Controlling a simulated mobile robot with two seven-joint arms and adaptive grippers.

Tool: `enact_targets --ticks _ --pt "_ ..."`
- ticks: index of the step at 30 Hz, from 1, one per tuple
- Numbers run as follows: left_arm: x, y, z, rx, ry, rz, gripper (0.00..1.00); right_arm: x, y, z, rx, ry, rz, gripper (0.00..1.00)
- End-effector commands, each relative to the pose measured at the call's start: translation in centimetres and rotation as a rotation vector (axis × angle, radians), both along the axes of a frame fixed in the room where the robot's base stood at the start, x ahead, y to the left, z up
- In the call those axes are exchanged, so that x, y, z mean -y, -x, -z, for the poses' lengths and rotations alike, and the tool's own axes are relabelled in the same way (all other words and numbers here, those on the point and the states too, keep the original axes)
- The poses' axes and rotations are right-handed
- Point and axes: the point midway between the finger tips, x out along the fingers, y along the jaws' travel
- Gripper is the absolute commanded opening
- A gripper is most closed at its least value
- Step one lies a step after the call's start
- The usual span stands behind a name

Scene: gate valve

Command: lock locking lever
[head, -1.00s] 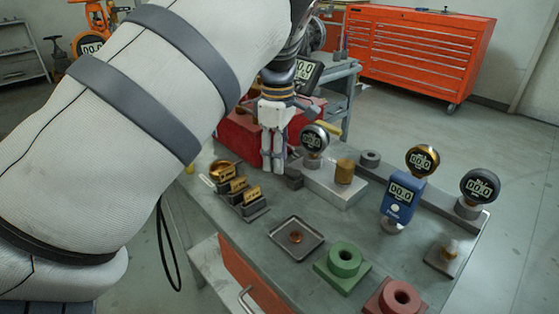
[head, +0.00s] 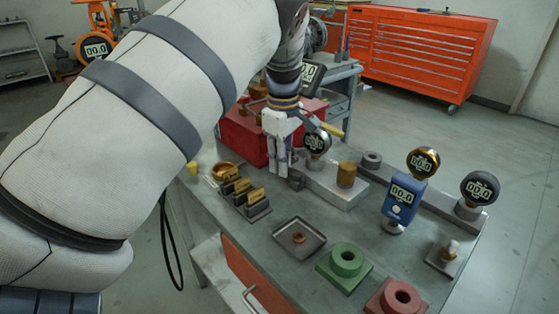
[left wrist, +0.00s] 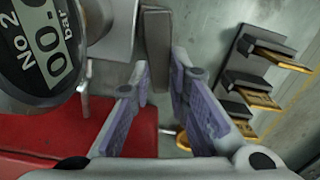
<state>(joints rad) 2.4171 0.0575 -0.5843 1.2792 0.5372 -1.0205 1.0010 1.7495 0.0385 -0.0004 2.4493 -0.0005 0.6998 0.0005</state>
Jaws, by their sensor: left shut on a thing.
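The locking lever looks like a dark grey bar (left wrist: 157,45) in the left wrist view, beside a round metal body under a gauge marked NO 2. In the head view a small dark grey block (head: 297,180), which seems to be the same lever, sits at the left end of the light metal block (head: 335,186). My left gripper (head: 283,172) points down at it, with the fingers close together. In the left wrist view the fingertips (left wrist: 160,72) are on either side of the bar's near end, shut on it. The exact contact is partly hidden. My right gripper is not in view.
The round gauge (head: 317,141) stands close right of my gripper. A red box (head: 240,136) is behind and left. A rack of brass tags (head: 245,200) and a square tray (head: 299,252) lie nearer. A blue meter (head: 402,197) stands to the right.

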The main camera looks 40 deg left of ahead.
Motion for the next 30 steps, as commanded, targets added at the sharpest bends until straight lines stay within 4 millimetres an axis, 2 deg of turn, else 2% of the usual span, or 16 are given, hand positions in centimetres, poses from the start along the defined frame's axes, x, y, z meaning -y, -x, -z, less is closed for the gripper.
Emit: enact_targets --ticks 5,6,8,17,20,22,24,30 --pt "-0.1 -0.3 -0.1 0.009 -0.006 -0.004 0.00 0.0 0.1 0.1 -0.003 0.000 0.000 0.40" --pt "-0.1 -0.3 -0.1 0.010 -0.006 -0.004 0.20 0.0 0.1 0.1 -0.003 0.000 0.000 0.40" --pt "-0.1 -0.3 -0.1 0.009 -0.006 -0.004 0.34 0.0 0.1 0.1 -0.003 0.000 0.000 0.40" --pt "-0.1 -0.2 0.0 0.005 -0.005 -0.011 0.35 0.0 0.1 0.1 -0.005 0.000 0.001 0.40" --pt "0.0 0.3 0.4 -0.001 -0.006 -0.103 0.35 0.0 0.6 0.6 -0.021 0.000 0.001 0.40" --pt "0.2 0.9 0.7 -0.005 -0.012 -0.251 0.35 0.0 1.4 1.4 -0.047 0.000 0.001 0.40" --pt "0.1 0.6 -1.9 0.009 -0.003 -0.239 0.35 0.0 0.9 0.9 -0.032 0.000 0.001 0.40" --pt "0.1 0.6 -7.4 0.012 -0.004 -0.236 0.35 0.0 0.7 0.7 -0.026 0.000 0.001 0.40"
